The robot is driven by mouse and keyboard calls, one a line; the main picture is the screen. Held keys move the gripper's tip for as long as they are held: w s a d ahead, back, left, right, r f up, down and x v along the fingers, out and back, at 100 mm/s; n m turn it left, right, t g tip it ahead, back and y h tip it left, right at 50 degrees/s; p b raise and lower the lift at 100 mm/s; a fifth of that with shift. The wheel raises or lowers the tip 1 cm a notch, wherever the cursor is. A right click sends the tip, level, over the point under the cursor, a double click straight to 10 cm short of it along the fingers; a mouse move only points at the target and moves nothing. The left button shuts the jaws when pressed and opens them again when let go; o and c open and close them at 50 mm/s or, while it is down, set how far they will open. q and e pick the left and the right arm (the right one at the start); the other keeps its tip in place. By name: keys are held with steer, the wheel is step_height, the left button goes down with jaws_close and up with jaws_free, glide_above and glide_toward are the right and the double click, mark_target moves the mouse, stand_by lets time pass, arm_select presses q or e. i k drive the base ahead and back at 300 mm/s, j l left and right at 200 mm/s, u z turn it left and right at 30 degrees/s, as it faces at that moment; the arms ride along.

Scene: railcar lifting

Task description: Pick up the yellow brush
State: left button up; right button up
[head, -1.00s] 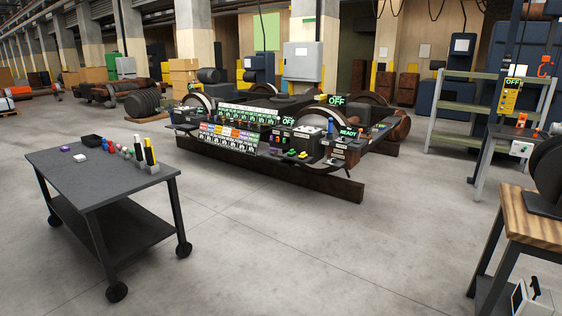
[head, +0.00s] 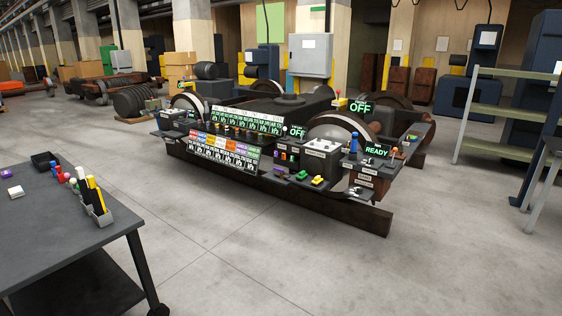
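No thing in the head view can be told for sure as the yellow brush. A tall yellow stick-like thing (head: 91,183) stands upright among others in a grey holder (head: 104,216) on the dark cart (head: 70,249) at the left. A small yellow thing (head: 318,180) lies on the front ledge of the railcar bogie (head: 330,203) in the middle, beside a small green one. Both are too small to tell if either is a brush. Neither of my grippers is in view.
Labelled panels (head: 224,150) cover the bogie's front. A shelf rack (head: 505,120) stands at the right. The floor (head: 240,270) between cart and bogie is clear.

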mark_target(318, 181)
steer(key=i+j, duration=0.1)
steer(key=i, duration=2.95)
steer(key=i+l+z, duration=0.05)
steer(key=l, duration=0.05)
